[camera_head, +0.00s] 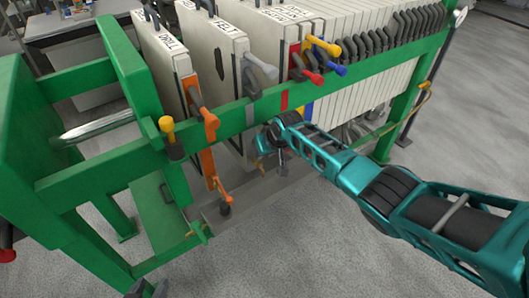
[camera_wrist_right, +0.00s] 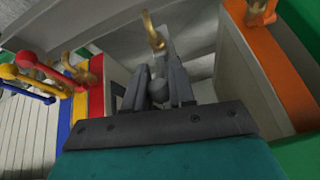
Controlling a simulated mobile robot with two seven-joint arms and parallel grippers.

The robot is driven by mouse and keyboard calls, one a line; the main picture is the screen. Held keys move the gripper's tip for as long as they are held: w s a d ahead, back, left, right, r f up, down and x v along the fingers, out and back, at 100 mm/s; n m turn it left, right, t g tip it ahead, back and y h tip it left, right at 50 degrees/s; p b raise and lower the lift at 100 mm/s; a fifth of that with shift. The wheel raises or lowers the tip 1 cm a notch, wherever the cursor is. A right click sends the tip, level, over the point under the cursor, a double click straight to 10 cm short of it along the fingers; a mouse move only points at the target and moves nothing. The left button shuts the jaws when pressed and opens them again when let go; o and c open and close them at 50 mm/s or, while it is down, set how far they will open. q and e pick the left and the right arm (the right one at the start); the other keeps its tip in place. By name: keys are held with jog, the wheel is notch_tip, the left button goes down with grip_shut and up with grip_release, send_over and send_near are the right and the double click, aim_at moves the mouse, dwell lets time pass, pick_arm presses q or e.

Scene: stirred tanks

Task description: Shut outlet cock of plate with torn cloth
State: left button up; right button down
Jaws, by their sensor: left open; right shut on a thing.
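The filter press holds a row of white plates (camera_head: 330,25) with coloured cock handles along the green rail. My right gripper (camera_head: 277,135) is below the rail, near the grey-marked plate (camera_head: 225,45). In the right wrist view its fingers (camera_wrist_right: 158,90) are closed around a grey rounded part, with a brass spout (camera_wrist_right: 152,35) just beyond. That part is mostly hidden by the fingers. My left gripper (camera_head: 146,290) shows only in part at the bottom edge, open and away from the cocks.
An orange-marked cock (camera_head: 208,125) and a yellow-topped handle (camera_head: 167,125) are left of my right gripper. Red, yellow and blue handles (camera_head: 325,60) are right of it. The green rail (camera_head: 350,85) passes above the gripper. Floor in front is clear.

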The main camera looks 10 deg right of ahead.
jog(key=c, duration=1)
grip_release()
jog(key=shift+o, duration=0.2)
jog(key=shift+r, duration=0.1)
jog(key=shift+s+r+p, duration=0.1)
jog(key=shift+r+p, duration=0.15)
jog(key=shift+p, duration=0.05)
jog(key=p+v, duration=0.4)
jog(key=v, duration=0.8)
jog(key=shift+p, duration=0.35)
jog(key=shift+s, duration=0.1)
